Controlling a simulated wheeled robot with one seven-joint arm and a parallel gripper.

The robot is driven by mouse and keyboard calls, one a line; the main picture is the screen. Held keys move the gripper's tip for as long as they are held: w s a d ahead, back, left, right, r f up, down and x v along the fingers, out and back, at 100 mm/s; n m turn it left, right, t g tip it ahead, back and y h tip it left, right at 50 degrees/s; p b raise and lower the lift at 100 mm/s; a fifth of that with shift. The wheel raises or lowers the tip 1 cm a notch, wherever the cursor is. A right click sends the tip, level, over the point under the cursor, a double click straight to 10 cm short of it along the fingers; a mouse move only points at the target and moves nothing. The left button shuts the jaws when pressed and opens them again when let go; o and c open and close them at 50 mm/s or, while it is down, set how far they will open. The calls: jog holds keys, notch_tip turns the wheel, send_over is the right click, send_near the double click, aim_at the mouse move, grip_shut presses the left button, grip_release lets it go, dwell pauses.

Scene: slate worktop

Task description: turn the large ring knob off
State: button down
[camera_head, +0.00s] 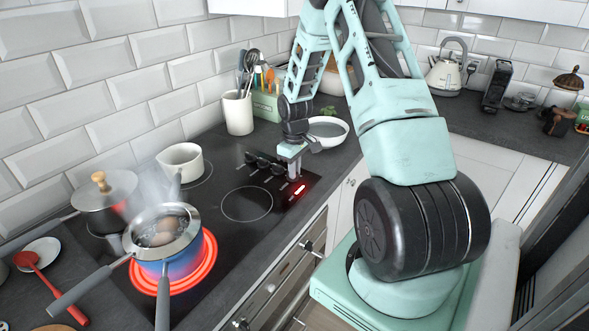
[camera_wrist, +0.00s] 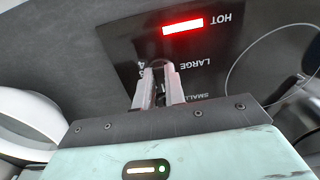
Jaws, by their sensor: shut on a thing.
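The large ring knob (camera_wrist: 158,64) is a dark round knob beside the printed word LARGE in the wrist view. My gripper (camera_wrist: 160,82) is shut on it, with one finger on each side. In the head view my gripper (camera_head: 293,170) points down at the right end of the knob row and hides this knob. The knob's pointer mark cannot be made out. The large ring (camera_head: 208,262) glows red under a steaming blue pot (camera_head: 170,268). A red HOT light (camera_head: 299,190) is lit beside the knobs, and also shows in the wrist view (camera_wrist: 183,26).
Other black knobs (camera_head: 263,162) stand close to the left of my gripper. A white bowl (camera_head: 341,137) is just behind it. A lidded pan (camera_head: 105,205) and a cream saucepan (camera_head: 180,160) stand on the hob (camera_head: 228,236). The front right ring (camera_head: 247,204) is bare.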

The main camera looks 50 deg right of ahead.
dwell(0.3)
jog(key=c, duration=1.5)
grip_release()
jog(key=shift+o, duration=0.2)
jog(key=shift+r, duration=0.15)
notch_tip(320, 180, up, 17)
jog(key=b, duration=0.2)
jog(key=shift+b, duration=0.4)
